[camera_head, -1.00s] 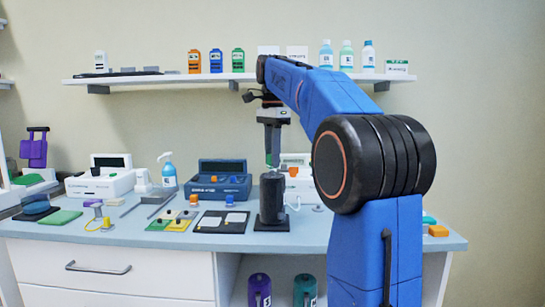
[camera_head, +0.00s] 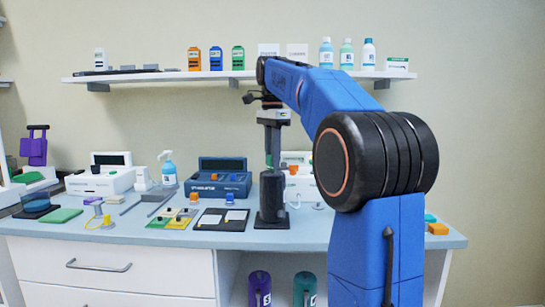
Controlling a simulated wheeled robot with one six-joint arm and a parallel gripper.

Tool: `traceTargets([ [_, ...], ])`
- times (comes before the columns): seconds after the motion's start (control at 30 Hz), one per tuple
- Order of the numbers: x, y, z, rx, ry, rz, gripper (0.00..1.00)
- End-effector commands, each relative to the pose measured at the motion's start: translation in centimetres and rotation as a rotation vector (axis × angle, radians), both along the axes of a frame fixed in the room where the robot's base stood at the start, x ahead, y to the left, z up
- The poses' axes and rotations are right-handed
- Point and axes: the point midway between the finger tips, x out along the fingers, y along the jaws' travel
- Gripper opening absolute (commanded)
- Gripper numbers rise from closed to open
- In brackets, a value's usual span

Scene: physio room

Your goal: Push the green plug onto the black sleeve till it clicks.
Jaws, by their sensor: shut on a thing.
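My gripper (camera_head: 272,158) points straight down over the bench, directly above the black sleeve (camera_head: 272,196). The sleeve is an upright black cylinder on a dark base plate. My gripper is shut on the green plug (camera_head: 268,160), of which only a small green sliver shows between the fingers. The plug is at the top of the sleeve; at this size I cannot tell whether it touches or is seated.
A blue case (camera_head: 218,179) and a white box (camera_head: 100,182) stand behind and left. A black board with white cards (camera_head: 220,219) lies left of the sleeve. A spray bottle (camera_head: 169,170) stands further back. The shelf (camera_head: 135,77) hangs above.

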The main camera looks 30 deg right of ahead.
Motion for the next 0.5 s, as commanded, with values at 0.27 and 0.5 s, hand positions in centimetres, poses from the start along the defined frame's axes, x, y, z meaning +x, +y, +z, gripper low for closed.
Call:
traceTargets([
  [0.27,-0.03,0.01,-0.36,0.0,0.001,0.0,0.09],
  [0.5,-0.02,0.01,-0.64,0.0,0.001,0.0,0.09],
])
